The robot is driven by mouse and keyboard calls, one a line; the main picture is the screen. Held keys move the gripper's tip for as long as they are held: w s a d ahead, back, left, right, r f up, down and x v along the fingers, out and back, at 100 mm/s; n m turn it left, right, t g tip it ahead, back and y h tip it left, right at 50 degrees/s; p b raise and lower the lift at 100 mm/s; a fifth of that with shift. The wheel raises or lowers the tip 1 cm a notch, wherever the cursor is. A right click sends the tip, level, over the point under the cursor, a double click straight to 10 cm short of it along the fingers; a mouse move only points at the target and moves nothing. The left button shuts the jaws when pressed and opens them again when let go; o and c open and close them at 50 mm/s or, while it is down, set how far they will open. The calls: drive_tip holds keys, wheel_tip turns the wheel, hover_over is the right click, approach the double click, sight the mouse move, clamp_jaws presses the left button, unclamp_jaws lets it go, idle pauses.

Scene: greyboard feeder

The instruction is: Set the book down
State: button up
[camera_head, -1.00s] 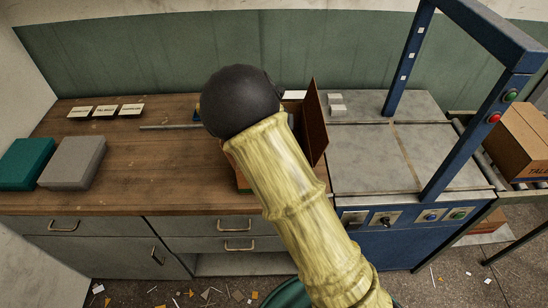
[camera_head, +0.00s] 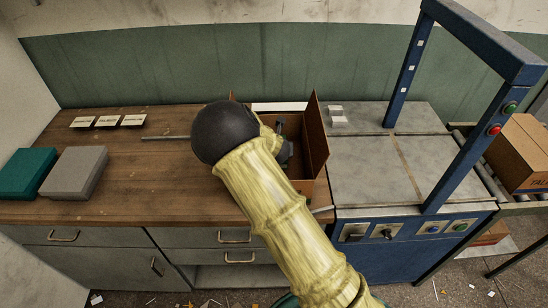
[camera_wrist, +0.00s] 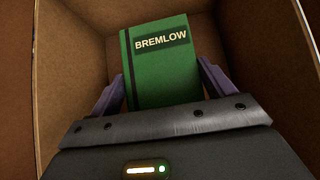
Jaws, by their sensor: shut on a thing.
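A green book (camera_wrist: 160,65) with the label BREMLOW is between the two purple fingers of my gripper (camera_wrist: 163,88) in the wrist view. My gripper is shut on it, one finger at each side edge. Cardboard walls of an open box (camera_wrist: 265,50) surround the book and fingers. I cannot tell whether the book touches the box floor. In the head view the open box (camera_head: 316,135) stands at the right end of the wooden counter. My gripper (camera_head: 283,145) is partly seen over it, and my arm hides the box's left part. The book is hidden there.
A teal block (camera_head: 27,173) and a grey block (camera_head: 75,172) lie on the counter's left. Several name cards (camera_head: 108,121) and a thin rod (camera_head: 165,137) lie at the back. A blue-framed machine (camera_head: 405,105) stands right of the box. The counter's left middle is clear.

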drive_tip(key=shift+f, duration=1.85)
drive_tip(key=shift+f, duration=0.1)
drive_tip(key=o, duration=1.1)
drive_tip(key=shift+o, duration=0.2)
drive_tip(key=v, duration=1.2)
drive_tip(key=shift+b, duration=0.45)
